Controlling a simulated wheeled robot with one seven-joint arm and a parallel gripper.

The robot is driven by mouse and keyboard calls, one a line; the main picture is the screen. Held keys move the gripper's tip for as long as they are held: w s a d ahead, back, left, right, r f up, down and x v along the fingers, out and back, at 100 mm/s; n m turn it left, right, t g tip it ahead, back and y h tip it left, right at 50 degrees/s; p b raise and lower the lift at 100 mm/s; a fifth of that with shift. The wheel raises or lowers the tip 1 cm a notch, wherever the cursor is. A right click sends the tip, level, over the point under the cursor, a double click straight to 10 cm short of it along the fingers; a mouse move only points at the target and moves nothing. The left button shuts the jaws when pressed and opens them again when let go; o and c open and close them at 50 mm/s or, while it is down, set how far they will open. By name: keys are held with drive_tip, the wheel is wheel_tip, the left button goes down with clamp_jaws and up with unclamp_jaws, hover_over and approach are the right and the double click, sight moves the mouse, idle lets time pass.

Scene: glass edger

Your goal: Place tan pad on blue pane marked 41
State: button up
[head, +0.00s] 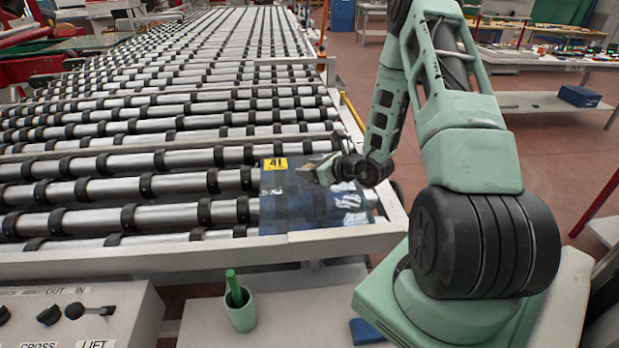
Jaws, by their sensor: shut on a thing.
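The blue pane (280,207) lies on the near right corner of the roller table, with a yellow label marked 41 (275,164) at its far left corner. My gripper (322,171) is over the far part of the pane, right of the label. It is shut on a small tan piece, which looks like the tan pad (309,167). The pad is partly hidden by the fingers. I cannot tell whether it touches the pane or is held just above it.
Rollers with black rings (110,190) fill the left and back. A white frame rail (200,255) runs along the front. A green cup (240,313) with a green stick stands on the ledge below, near a control panel (75,318) with knobs. A blue block (366,331) lies beside my base.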

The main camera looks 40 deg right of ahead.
sight(310, 188)
drive_tip(key=shift+f+p, duration=0.55)
drive_tip(key=shift+f, duration=1.75)
drive_tip(key=shift+f, duration=0.1)
drive_tip(key=shift+f, duration=0.15)
drive_tip(key=o, duration=1)
drive_tip(key=shift+c, duration=0.2)
drive_tip(key=shift+r, duration=0.25)
